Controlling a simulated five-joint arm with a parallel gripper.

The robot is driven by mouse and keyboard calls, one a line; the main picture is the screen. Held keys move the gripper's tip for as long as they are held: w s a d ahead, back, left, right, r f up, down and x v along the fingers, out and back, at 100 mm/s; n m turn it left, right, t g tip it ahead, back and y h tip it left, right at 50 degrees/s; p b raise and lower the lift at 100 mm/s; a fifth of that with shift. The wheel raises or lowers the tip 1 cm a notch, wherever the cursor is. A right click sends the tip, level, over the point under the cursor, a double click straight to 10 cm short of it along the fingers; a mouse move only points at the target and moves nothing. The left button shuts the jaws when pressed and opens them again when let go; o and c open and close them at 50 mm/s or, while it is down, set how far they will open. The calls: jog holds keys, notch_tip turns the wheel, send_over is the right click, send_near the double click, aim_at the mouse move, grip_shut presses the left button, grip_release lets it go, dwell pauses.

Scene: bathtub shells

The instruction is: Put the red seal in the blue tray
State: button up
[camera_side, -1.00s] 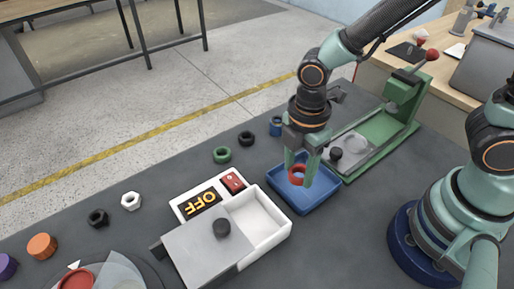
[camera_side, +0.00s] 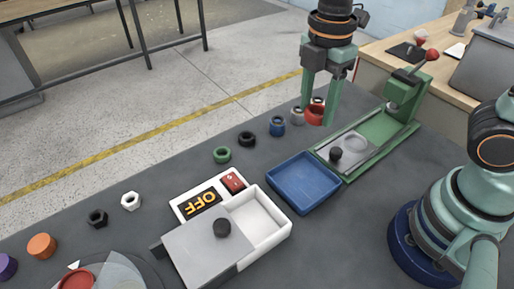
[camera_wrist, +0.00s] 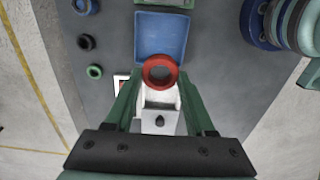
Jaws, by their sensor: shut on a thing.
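The red seal (camera_side: 315,115) is a thick red ring. My gripper (camera_side: 318,112) is shut on it and holds it up in the air, well above the table. In the wrist view the red seal (camera_wrist: 160,71) is between my fingertips, its hole facing the camera. The blue tray (camera_side: 303,183) is shallow and square and lies empty on the dark table, below the gripper in the side view. In the wrist view the blue tray (camera_wrist: 163,30) shows beyond the ring, which overlaps its near edge in the picture.
A white box (camera_side: 262,222) with a grey sliding lid and an OFF sign stands beside the tray. A green press fixture (camera_side: 375,140) is at its right. Several loose rings and nuts, including a green ring (camera_side: 222,155), lie along the table's far edge.

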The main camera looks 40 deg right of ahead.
aim_at(302, 184)
notch_tip(302, 184, down, 19)
jog(key=shift+f, duration=0.15)
dwell(0.5)
jog(key=shift+f, duration=0.15)
jog(key=o, duration=1.3)
notch_tip(302, 184, up, 12)
jog(key=shift+w+d+r+m+t, duration=0.1)
jog(key=shift+d+r+m+t, duration=0.85)
jog(key=shift+d+r+m, duration=1.5)
jog(key=shift+w+d+r+m+t, duration=0.1)
jog(key=shift+d+r+m+t, duration=1.2)
jog(key=shift+m, duration=2.25)
jog(key=shift+d+r+m+t, duration=0.55)
jog(key=shift+d+r+m, duration=0.85)
jog(key=shift+r+m, duration=1.3)
